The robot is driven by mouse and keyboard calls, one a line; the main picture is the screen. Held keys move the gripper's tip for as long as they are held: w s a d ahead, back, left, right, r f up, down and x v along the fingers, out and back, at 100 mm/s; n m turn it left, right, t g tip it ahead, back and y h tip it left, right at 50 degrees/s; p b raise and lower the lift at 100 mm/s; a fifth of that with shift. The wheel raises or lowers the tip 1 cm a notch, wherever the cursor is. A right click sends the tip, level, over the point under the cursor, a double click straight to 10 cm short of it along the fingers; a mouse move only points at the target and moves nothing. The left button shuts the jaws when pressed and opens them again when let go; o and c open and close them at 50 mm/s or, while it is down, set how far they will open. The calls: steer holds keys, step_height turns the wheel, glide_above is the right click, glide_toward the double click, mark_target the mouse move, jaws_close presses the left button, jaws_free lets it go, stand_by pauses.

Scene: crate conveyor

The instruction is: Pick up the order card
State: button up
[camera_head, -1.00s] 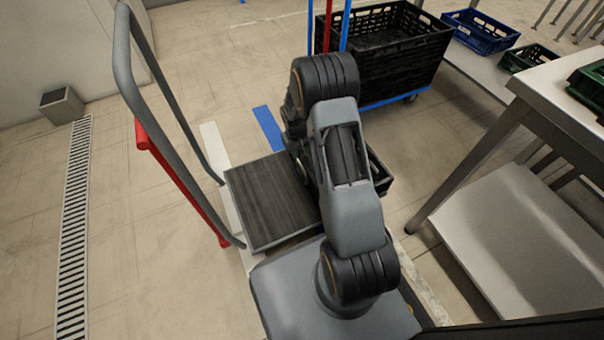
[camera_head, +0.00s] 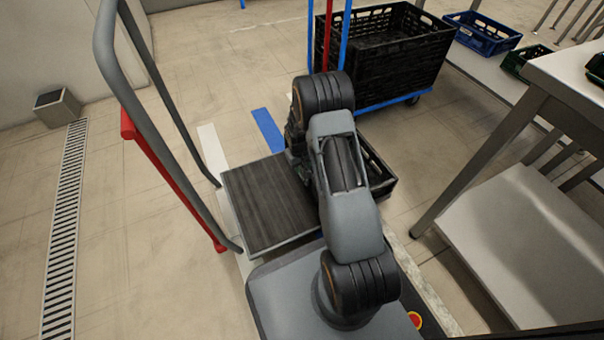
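I see no order card in the head view. My arm is folded in the middle of the view, and its grey and black links block part of what lies behind it. I cannot make out the fingers of my gripper; the arm's far end is hidden behind its own links. A small black crate (camera_head: 384,182) shows partly behind the arm, at its right side.
A dark ribbed platform (camera_head: 265,205) lies left of the arm, beside a grey tubular handle (camera_head: 150,130). A large black crate (camera_head: 405,60) stands on a blue wheeled frame behind. A metal table (camera_head: 570,75) is at the right. Open floor (camera_head: 200,80) lies at the back left.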

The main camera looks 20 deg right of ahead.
jaws_close()
steer(key=shift+r, duration=0.15)
stand_by(0.4)
